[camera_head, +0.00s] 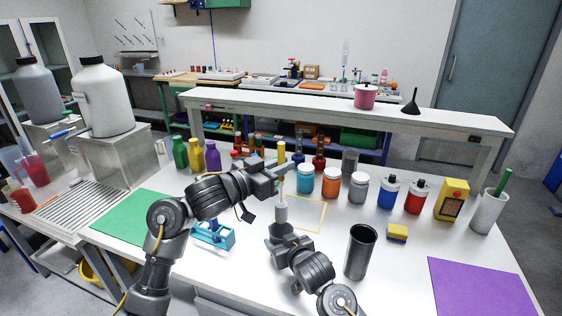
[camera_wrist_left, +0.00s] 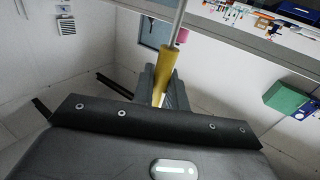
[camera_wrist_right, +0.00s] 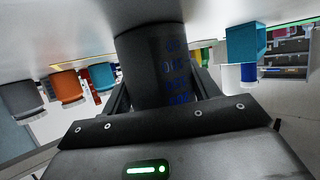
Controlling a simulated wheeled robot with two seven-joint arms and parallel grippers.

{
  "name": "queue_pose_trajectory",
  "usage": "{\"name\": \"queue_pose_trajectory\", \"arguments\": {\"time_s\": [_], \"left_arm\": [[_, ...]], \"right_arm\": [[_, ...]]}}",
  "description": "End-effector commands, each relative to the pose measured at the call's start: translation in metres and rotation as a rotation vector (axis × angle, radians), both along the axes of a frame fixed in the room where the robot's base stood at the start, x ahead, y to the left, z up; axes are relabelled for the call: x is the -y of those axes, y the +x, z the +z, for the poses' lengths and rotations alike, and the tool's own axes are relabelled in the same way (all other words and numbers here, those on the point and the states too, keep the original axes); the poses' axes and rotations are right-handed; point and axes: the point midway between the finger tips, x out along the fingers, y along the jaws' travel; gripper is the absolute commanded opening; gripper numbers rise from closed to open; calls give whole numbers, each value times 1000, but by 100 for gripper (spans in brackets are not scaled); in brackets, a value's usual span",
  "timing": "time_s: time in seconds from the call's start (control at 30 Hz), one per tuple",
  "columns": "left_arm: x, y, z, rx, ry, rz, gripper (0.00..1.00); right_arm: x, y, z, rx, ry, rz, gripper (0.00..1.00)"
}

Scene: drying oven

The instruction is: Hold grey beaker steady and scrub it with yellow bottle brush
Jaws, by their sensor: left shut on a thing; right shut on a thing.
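My left gripper (camera_head: 280,170) is shut on the yellow handle (camera_head: 281,152) of the bottle brush, which is upright. The handle also shows between the fingers in the left wrist view (camera_wrist_left: 166,72), with a thin grey shaft beyond it. The shaft runs down to the grey beaker (camera_head: 281,213), directly below. The brush head is hidden, and I cannot tell how deep it sits. My right gripper (camera_head: 281,229) is shut on the grey beaker, below the left gripper. In the right wrist view the beaker (camera_wrist_right: 160,65) looks dark, with blue markings, between the fingers.
A yellow outlined square (camera_head: 322,215) is marked on the white table by the beaker. A dark cup (camera_head: 360,252) stands to the right, with a yellow sponge (camera_head: 397,232) beyond. A blue rack (camera_head: 213,234) is at left. Jars and bottles line the back. A purple mat (camera_head: 478,288) lies right.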

Motion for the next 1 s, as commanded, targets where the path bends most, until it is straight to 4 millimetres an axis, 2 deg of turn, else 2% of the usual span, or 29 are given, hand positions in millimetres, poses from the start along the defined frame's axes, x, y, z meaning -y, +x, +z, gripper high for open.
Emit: {"name": "queue_pose_trajectory", "arguments": {"time_s": [1.0], "left_arm": [[0, 0, -88, -3, 1, -1, 0]], "right_arm": [[0, 0, 0, 0, 0, 0, 33]]}}
